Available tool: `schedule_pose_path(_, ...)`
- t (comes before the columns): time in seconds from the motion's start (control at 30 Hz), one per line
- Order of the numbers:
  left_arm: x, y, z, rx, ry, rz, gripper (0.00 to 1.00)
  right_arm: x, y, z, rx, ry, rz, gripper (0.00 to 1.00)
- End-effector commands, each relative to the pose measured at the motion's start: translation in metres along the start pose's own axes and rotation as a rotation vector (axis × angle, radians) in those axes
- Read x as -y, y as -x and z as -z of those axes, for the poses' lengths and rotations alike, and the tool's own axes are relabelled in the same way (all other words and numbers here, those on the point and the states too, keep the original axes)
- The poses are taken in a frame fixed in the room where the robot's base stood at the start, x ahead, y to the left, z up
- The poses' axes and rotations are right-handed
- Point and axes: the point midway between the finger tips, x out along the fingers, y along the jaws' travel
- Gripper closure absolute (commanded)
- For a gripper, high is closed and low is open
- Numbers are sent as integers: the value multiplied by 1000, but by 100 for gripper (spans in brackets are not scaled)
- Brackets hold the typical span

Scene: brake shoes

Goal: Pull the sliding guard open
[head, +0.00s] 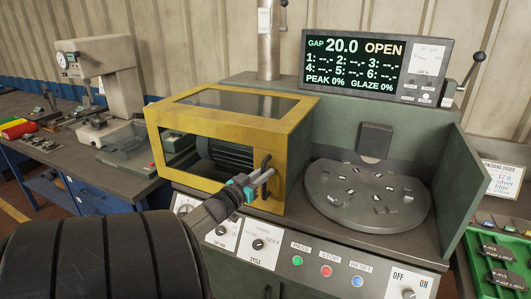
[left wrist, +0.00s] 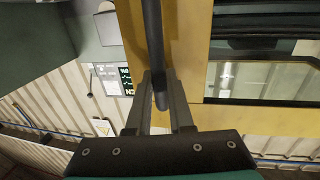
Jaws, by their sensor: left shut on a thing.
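The sliding guard (head: 215,107) is a yellow box frame with clear panels. It stands at the left of the machine, and the round plate (head: 367,196) to its right is uncovered. Its dark vertical handle (head: 265,163) is on the guard's front right edge. My left gripper (head: 264,178) is at this handle, shut on it. In the left wrist view the handle (left wrist: 153,45) runs down between the two fingers of the gripper (left wrist: 160,85), beside the guard's yellow frame (left wrist: 190,45). My right gripper is not in view.
The display (head: 375,68) above reads GAP 20.0 OPEN. A front panel (head: 280,255) with buttons and knobs lies below. A green tray (head: 495,262) is at the right. A bench with a gauge stand (head: 110,75) is at the left.

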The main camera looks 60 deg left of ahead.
Motion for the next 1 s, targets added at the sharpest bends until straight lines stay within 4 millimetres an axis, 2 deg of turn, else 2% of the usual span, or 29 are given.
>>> schedule_pose_path(0.03,0,-1,2,-3,0,1,100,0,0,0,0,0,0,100)
schedule_pose_path(0.07,0,-1,2,-3,0,1,79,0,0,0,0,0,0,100)
schedule_pose_path(0.33,0,0,0,0,0,0,50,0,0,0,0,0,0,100)
schedule_pose_path(0.67,-1,4,-1,2,0,0,50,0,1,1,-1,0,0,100)
schedule_pose_path(0.83,-1,22,-1,4,0,0,50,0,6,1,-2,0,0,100)
schedule_pose_path(1.0,0,54,0,4,1,1,50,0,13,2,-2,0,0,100)
